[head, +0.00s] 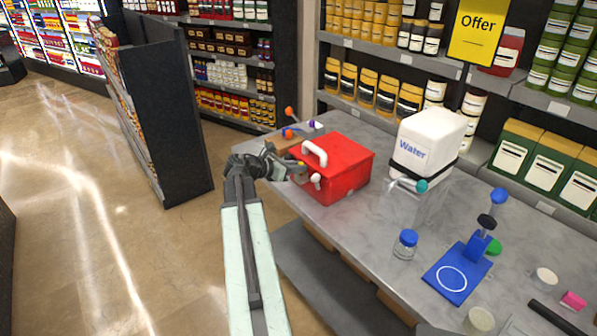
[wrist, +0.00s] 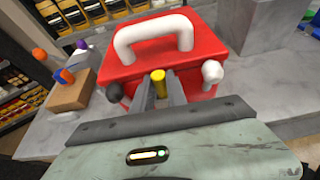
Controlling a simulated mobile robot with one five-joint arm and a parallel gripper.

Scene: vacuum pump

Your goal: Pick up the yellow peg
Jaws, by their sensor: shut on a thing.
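The yellow peg (wrist: 158,80) stands out between the two grey fingers of my gripper (wrist: 160,90) in the wrist view. My gripper is shut on it, in front of the red box. In the head view my gripper (head: 297,170) is at the left side of the red box (head: 340,180), and only a small bit of yellow shows there. The red box (wrist: 200,58) has a white handle (wrist: 150,32) on top, a white knob (wrist: 212,72) and a dark knob (wrist: 115,92). I cannot tell whether the peg still touches the box; its lower part is hidden.
A wooden block (wrist: 72,95) with orange and blue pegs stands left of the box. On the grey counter (head: 350,225) are a water container (head: 428,140), a blue-capped jar (head: 405,244) and a blue stand (head: 460,272).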

